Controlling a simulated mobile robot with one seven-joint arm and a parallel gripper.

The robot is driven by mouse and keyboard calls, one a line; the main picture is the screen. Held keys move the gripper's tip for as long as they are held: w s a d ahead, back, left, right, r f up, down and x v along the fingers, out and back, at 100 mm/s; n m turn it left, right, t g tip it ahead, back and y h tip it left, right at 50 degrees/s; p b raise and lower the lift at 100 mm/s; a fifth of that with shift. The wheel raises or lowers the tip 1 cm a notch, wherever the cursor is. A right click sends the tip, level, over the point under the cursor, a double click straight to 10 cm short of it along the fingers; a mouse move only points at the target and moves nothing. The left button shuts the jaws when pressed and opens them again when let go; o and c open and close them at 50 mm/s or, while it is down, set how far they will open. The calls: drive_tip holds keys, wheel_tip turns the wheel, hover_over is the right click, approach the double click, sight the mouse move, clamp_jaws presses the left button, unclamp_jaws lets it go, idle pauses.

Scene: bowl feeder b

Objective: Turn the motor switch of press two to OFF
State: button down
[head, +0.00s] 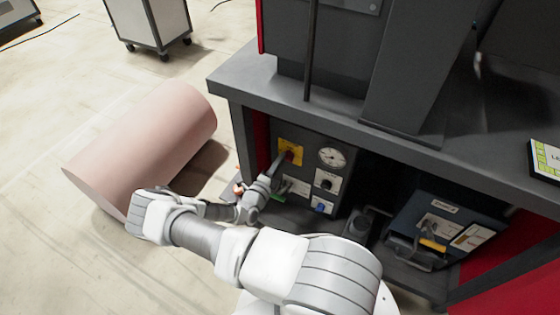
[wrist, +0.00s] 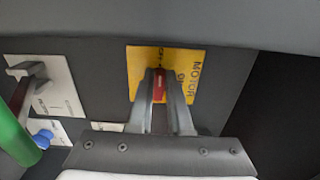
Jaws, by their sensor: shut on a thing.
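The motor switch is a red handle on a yellow plate (head: 290,145) on the press's grey control panel; the plate also shows in the wrist view (wrist: 189,62). In the wrist view the red handle (wrist: 159,90) stands between the two fingers of my gripper (wrist: 160,78), and they are shut on it. The handle lies along the fingers, upright in that view. In the head view my gripper (head: 277,165) reaches the plate from the lower left.
A round gauge (head: 332,157), a black knob (head: 327,182) and a blue switch (head: 321,206) sit right of the motor plate. In the wrist view a green bar (wrist: 14,135) stands close at the left. A pink cylinder (head: 145,150) lies on the floor at the left.

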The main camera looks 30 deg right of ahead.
idle(0.4)
drive_tip(key=c, duration=0.8)
unclamp_jaws()
drive_tip(key=shift+c, duration=0.2)
drive_tip(key=p+v, duration=0.4)
drive_tip(key=v, duration=1.3)
drive_tip(key=shift+s+a, duration=0.15)
drive_tip(key=shift+a, duration=0.05)
